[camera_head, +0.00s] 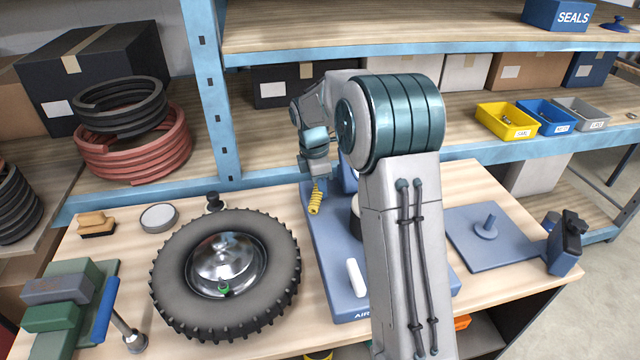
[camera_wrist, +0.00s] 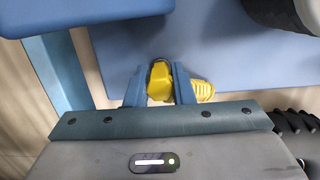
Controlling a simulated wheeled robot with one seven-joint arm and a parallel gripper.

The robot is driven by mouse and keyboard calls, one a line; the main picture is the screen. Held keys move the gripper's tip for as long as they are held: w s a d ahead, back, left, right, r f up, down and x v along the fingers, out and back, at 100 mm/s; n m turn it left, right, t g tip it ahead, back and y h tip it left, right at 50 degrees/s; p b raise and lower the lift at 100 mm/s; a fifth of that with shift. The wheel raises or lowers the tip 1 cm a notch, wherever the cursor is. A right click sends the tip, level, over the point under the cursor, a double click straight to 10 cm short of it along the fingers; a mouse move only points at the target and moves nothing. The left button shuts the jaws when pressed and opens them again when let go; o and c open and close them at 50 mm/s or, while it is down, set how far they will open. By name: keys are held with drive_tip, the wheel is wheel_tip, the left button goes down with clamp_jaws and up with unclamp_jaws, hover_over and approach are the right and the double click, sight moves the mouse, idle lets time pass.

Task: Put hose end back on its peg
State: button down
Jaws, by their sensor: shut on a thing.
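My gripper (camera_head: 316,176) points down over the blue base labelled AIR (camera_head: 335,245), at its back left. It is shut on a yellow hose end (camera_wrist: 160,82), which sits between the two blue fingers in the wrist view. A ribbed yellow part (camera_wrist: 203,90) shows just right of the right finger. In the head view, yellow coiled hose (camera_head: 315,202) hangs below the gripper. My arm hides much of the AIR base, and I cannot make out the hose's peg. A blue plate with a short upright post (camera_head: 487,228) lies to the right; I cannot tell whether it belongs to the hose.
A knobbly tyre (camera_head: 175,250) on a silver hub lies left of the AIR base. A blue shelf upright (camera_head: 212,100) stands behind, with a shelf edge close behind the gripper. Small bins (camera_head: 507,120) sit on the shelf. The bench between post plate and front edge is clear.

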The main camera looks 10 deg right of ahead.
idle(0.3)
drive_tip(key=c, duration=0.6)
unclamp_jaws()
drive_tip(key=shift+r, duration=0.15)
drive_tip(key=shift+r+p, duration=1.3)
drive_tip(key=shift+r, duration=0.05)
drive_tip(key=shift+r, duration=0.1)
drive_tip(key=shift+r+p, duration=2.75)
drive_tip(key=shift+r, duration=0.65)
